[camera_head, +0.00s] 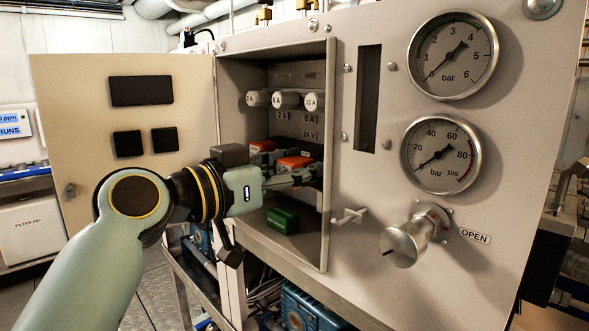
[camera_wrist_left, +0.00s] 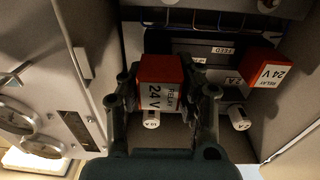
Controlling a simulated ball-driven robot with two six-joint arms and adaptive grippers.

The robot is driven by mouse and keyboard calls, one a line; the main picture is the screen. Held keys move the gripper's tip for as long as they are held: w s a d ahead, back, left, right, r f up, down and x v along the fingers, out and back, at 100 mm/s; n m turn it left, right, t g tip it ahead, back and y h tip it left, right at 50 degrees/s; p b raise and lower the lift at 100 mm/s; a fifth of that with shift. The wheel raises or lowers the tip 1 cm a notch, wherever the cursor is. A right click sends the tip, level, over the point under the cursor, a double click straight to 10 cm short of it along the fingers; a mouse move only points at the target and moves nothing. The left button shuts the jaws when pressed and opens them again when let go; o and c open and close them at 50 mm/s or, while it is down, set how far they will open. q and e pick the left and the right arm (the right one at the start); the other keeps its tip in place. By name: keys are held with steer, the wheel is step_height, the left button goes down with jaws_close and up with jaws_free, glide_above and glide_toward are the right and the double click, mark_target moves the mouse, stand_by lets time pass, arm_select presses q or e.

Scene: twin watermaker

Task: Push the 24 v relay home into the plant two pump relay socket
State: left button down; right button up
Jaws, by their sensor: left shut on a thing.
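My left gripper (camera_head: 305,177) reaches into the open cabinet. It is shut on a red 24 V relay (camera_wrist_left: 160,70), whose label faces the wrist camera between the two fingers. In the head view this relay's orange-red top (camera_head: 295,162) shows just above the gripper. A second red 24 V relay (camera_wrist_left: 267,75) stands to its right in the wrist view. It shows behind and left of the held one in the head view (camera_head: 262,145). The socket under the held relay is hidden, so I cannot tell how deep it sits. My right gripper is in neither view.
Several white fuses (camera_head: 285,100) line the cabinet's back wall above the relays. A green block (camera_head: 282,220) lies on the cabinet floor. The open door (camera_head: 180,80) is at left; the panel with gauges (camera_head: 437,155) and a valve knob (camera_head: 404,243) is at right.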

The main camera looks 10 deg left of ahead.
mark_target(313, 159)
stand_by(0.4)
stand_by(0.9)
arm_select(q)
steer(key=shift+b, duration=0.3)
steer(key=shift+w+d, duration=0.3)
steer(key=shift+w, duration=0.2)
steer(key=shift+b+x, duration=0.35)
steer(key=shift+x, duration=0.6)
steer(key=c, duration=0.9)
jaws_free()
steer(key=shift+o, duration=0.2)
